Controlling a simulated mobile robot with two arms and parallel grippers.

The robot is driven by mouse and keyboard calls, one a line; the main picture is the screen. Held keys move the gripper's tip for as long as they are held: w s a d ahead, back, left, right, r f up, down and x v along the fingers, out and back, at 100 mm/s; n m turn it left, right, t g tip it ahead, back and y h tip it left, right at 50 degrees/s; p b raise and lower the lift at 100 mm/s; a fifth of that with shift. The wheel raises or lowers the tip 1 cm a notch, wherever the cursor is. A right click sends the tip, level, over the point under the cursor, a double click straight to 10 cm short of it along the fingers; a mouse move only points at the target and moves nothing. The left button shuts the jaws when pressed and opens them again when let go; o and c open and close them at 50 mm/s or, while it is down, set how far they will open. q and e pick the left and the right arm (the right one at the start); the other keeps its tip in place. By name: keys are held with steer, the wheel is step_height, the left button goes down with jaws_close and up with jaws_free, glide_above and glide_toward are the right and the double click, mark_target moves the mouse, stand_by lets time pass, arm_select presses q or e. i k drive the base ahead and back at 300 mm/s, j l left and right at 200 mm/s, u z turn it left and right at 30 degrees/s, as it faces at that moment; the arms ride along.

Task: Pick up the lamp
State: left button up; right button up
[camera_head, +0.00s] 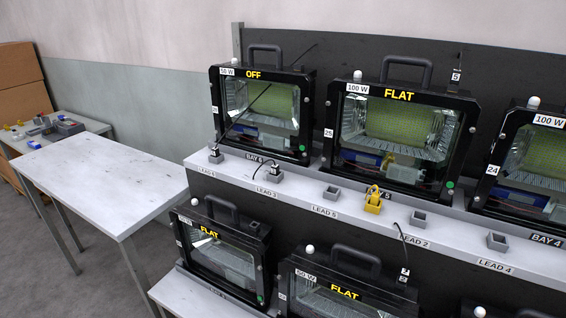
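Several black floodlight lamps with top handles stand on a two-level rack. On the upper shelf are a 50 W lamp marked OFF (262,112), a 100 W lamp marked FLAT (399,128) and another 100 W lamp (535,165) cut off by the right edge. On the lower level are a lamp marked FLAT (222,250) and a 50 W lamp marked FLAT (345,290), the latter cut off by the bottom edge. Which lamp is meant cannot be told. Neither of my grippers is in view.
The upper shelf's front edge (300,192) carries small grey sockets, some with black leads, and a yellow connector (373,200). A bare white table (100,178) stands at left. Behind it are a bench (97,127) with small items and brown boxes (22,85).

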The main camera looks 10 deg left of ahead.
mark_target(230, 250)
steer(key=z, duration=2.3)
steer(key=u, duration=3.1)
steer(key=i+j+z, duration=0.1)
steer(key=j, duration=0.25)
steer(key=i+j, duration=0.3)
steer(key=j+z, duration=0.05)
steer(key=j, duration=0.05)
